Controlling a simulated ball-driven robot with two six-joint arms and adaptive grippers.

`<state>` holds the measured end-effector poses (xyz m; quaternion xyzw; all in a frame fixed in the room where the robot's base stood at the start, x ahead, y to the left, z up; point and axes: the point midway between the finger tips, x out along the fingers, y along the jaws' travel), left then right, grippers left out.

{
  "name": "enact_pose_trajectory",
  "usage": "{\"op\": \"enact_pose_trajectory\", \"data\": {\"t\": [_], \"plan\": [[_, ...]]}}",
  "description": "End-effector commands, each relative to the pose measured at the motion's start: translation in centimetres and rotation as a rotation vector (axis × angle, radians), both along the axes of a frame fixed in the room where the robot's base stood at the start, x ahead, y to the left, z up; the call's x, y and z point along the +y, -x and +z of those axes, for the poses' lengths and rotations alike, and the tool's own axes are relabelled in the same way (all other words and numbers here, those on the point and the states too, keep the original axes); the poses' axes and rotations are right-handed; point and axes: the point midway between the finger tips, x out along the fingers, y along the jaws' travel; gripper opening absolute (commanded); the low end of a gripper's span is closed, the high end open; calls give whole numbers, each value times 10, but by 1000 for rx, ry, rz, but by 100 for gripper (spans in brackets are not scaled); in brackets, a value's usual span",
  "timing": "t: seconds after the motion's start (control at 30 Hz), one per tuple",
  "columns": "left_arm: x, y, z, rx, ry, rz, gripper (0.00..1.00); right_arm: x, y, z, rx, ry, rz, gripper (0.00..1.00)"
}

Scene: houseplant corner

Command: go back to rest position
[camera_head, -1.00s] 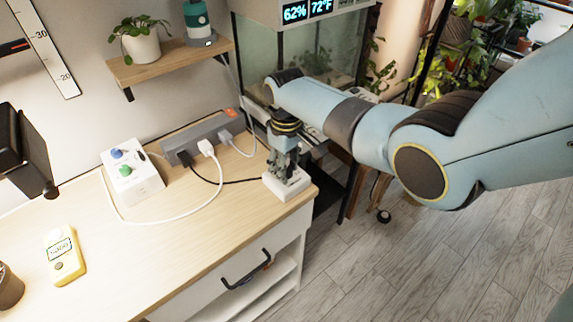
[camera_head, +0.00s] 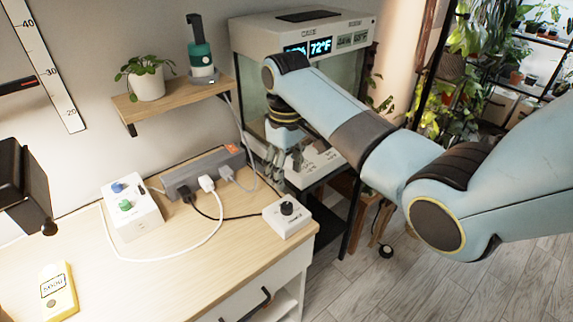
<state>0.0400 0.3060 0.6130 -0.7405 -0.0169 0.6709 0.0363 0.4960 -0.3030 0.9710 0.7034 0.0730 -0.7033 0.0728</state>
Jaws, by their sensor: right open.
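My right arm reaches in from the right edge, and its gripper (camera_head: 280,170) hangs pointing down in front of the glass tank. Its grey fingers are open with nothing between them. They are above and behind a small white box with a black knob (camera_head: 287,208), apart from it. The box sits at the table's right corner with its knob uncovered. My left gripper is not in view.
The wooden table (camera_head: 190,285) holds a white box with blue and green knobs (camera_head: 131,207), a grey power strip (camera_head: 203,172) with cables, and a yellow device (camera_head: 58,291). A wall shelf (camera_head: 172,100) bears a plant. The tank (camera_head: 300,38) stands behind the gripper.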

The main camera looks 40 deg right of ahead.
Motion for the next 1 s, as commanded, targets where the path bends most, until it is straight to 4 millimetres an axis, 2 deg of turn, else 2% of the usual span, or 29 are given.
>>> {"op": "enact_pose_trajectory", "data": {"t": [0.2, 0.73, 0.77, 0.87, 0.97, 1.0], "plan": [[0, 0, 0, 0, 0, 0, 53, 0, 0, 15, 1, 0, 0, 53], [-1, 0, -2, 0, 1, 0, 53, 0, 3, 10, 6, 0, 0, 53], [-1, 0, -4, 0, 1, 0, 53, 0, 6, 5, 12, 0, 0, 53], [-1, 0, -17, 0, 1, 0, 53, 1, 28, -28, 58, -2, 1, 53], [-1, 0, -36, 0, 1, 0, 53, 4, 69, -85, 152, -7, -1, 53], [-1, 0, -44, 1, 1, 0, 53, 4, 90, -111, 195, -7, -3, 53]]}}
